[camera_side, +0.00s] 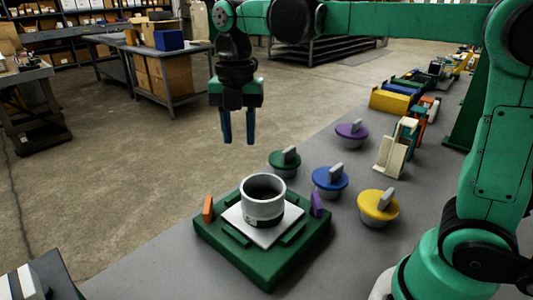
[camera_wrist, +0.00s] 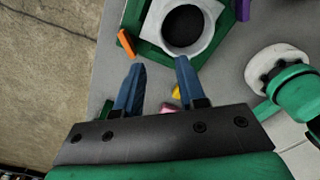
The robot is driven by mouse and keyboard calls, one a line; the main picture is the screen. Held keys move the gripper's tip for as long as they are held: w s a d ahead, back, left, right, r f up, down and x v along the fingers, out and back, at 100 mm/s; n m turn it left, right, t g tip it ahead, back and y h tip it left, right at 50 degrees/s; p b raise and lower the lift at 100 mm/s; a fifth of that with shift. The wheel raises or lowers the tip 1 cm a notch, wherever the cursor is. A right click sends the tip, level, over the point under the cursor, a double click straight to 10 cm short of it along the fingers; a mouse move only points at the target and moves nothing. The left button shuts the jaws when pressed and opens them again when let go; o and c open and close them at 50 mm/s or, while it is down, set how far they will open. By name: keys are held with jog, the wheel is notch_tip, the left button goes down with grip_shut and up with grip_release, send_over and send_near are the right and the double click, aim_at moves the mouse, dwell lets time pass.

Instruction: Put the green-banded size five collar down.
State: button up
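The size five collar (camera_side: 264,205) is a light grey open-topped cylinder with a dark band low on its side. The collar stands upright on a white square plate (camera_side: 236,221) in a green fixture (camera_side: 268,270). In the wrist view the collar (camera_wrist: 205,38) shows from above, its round dark opening at the top edge. My gripper (camera_side: 238,140) has its two blue fingers apart with nothing between them, above and behind the collar, clear of it. The fingers (camera_wrist: 160,64) also show spread in the wrist view.
An orange block (camera_side: 208,209) and a purple block (camera_side: 317,204) stand on the fixture. Knobbed lids in green (camera_side: 284,162), blue (camera_side: 330,180), yellow (camera_side: 378,206) and purple (camera_side: 352,133) sit on the grey bench behind and right. A cream bracket (camera_side: 391,157) stands farther back.

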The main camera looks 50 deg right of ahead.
jog(key=m+t, duration=0.7)
jog(key=m, duration=1.8)
send_over(263, 202)
jog(key=s+d, duration=0.2)
jog(key=d, duration=0.2)
notch_tip(263, 202, down, 6)
jog(key=shift+w+f, duration=0.1)
jog(key=shift+w, duration=0.1)
